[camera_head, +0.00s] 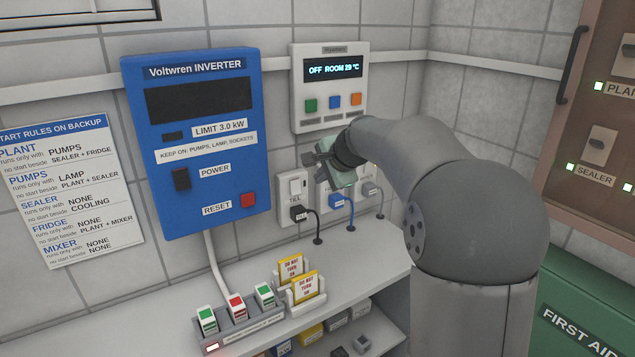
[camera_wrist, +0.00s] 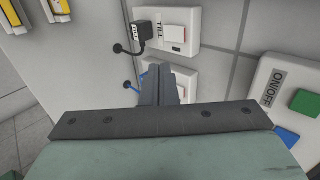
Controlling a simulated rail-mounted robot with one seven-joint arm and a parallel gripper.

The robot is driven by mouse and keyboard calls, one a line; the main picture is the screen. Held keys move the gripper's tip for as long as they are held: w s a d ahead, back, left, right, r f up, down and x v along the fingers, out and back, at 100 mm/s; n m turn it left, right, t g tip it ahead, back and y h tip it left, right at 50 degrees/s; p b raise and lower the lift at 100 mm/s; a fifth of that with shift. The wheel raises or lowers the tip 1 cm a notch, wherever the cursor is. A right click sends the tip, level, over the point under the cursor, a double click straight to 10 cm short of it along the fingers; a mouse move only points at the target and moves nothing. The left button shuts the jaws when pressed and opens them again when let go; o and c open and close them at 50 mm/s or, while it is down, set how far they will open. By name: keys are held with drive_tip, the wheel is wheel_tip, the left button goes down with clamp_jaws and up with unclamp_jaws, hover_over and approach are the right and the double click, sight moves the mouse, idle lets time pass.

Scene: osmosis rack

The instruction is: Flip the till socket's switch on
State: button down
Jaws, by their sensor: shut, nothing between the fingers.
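I cannot tell which way the rocker is tipped. My gripper (camera_head: 313,160) is up and right of the till socket in the head view. In the wrist view its fingers (camera_wrist: 158,72) are shut and empty, over the neighbouring socket, apart from the till rocker.
Two more sockets stand to the right, one with a blue plug (camera_head: 338,201). The blue inverter (camera_head: 205,105) hangs left, and a panel with coloured buttons (camera_head: 330,113) is above. A shelf below holds switch blocks (camera_head: 237,306) and yellow DO NOT TURN ON tags (camera_head: 305,288).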

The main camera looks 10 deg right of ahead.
idle(0.3)
drive_tip(key=p, duration=0.3)
approach(297, 194)
wheel_tip(297, 194, down, 3)
drive_tip(key=shift+w+a+f+p, duration=0.25)
drive_tip(key=shift+w+p, duration=0.1)
drive_tip(key=shift+w, duration=0.3)
drive_tip(key=shift+w+a+f+p, duration=0.3)
drive_tip(key=shift+w+p, duration=0.1)
drive_tip(key=shift+w, duration=0.3)
drive_tip(key=shift+w+a+f+p, duration=0.25)
drive_tip(key=shift+w+p, duration=0.1)
drive_tip(key=shift+w, duration=0.3)
drive_tip(key=shift+w+f+b, duration=0.1)
drive_tip(key=shift+f+b, duration=0.25)
drive_tip(key=shift+b, duration=0.9)
drive_tip(key=shift+r+p, duration=0.3)
drive_tip(key=shift+r, duration=0.1)
